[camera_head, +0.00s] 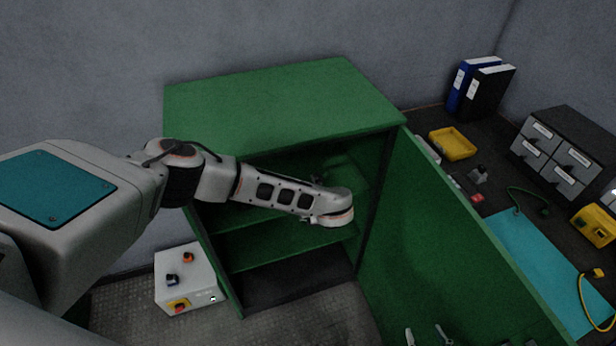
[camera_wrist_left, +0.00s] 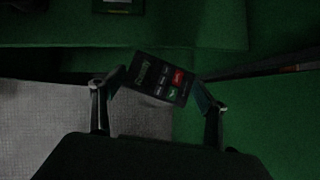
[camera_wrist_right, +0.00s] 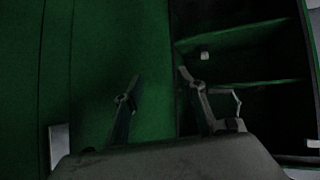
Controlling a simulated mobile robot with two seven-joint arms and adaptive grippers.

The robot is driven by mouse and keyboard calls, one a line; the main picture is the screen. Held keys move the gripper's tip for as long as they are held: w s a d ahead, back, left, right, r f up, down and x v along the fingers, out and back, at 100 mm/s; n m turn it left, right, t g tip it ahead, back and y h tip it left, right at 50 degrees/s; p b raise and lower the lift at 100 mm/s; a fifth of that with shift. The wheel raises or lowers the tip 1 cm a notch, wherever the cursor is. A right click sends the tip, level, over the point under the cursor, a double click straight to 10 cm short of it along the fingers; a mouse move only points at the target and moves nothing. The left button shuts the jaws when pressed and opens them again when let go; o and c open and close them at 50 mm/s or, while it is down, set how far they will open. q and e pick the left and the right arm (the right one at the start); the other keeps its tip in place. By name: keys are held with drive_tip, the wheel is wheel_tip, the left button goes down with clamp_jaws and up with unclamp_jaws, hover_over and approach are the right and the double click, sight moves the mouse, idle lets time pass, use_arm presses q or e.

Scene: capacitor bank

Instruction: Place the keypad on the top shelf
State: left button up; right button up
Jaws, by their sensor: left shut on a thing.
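The keypad (camera_wrist_left: 160,78), a dark block with light, red and green keys, is clasped between the fingers of my left gripper (camera_wrist_left: 158,88), tilted in the left wrist view. My left arm reaches into the open front of the green cabinet (camera_head: 280,105); in the head view its wrist hides the gripper and keypad. The upper shelf (camera_head: 235,217) shows partly behind the arm, with another shelf (camera_head: 290,243) below it. My right gripper (camera_head: 427,337) is open and empty at the bottom of the head view; its parted fingers show in the right wrist view (camera_wrist_right: 160,80).
The cabinet door (camera_head: 440,230) stands open on the right. A white box with switches (camera_head: 190,278) is on the floor at left. A dark workbench holds a yellow tray (camera_head: 453,144), drawers (camera_head: 562,150), binders (camera_head: 485,90) and a turquoise mat (camera_head: 530,265).

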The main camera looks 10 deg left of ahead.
use_arm(q)
drive_tip(key=w+a, duration=0.1)
drive_tip(key=w, duration=0.5)
drive_tip(key=w+a+b, duration=0.1)
drive_tip(key=w, duration=0.2)
drive_tip(key=shift+a+f, duration=0.1)
drive_tip(key=shift+a, duration=0.25)
drive_tip(key=shift+w+a, duration=0.15)
drive_tip(key=shift+w, duration=0.3)
drive_tip(key=w+b, duration=0.1)
drive_tip(key=w+a+b, duration=0.1)
drive_tip(key=w+b, duration=0.1)
drive_tip(key=shift+w+f, duration=0.1)
drive_tip(key=shift+w, duration=0.1)
drive_tip(key=shift+w+a+f, duration=0.1)
drive_tip(key=shift+f, duration=0.05)
use_arm(e)
drive_tip(key=f, duration=0.3)
drive_tip(key=shift+w+a, duration=0.1)
drive_tip(key=shift+a, duration=0.2)
drive_tip(key=shift+f, duration=0.1)
use_arm(q)
drive_tip(key=o, duration=1.4)
